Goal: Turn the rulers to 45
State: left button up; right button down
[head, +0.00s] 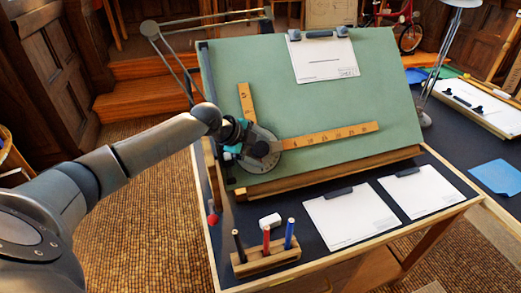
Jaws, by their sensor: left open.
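A green drafting board (390,95) stands tilted on a dark-topped table. Two wooden rulers are joined at a round grey head (262,153) at the board's lower left. The long ruler (335,134) runs right from it, rising slightly. The short ruler (245,103) points up, leaning slightly left. My left gripper (238,145) is open at the left side of the head, low over the board. Its fingers are small here, and I cannot tell whether they touch the head. The scale on the head is too small to read. My right gripper is not in view.
A paper sheet (322,62) is clipped at the board's top. Two clipped sheets (350,217) (425,192), a white eraser (270,220) and a wooden pen holder (265,262) lie in front. A lamp (445,50) stands right of the board.

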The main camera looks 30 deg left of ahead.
pick_arm(q)
grip_shut()
dwell(0.8)
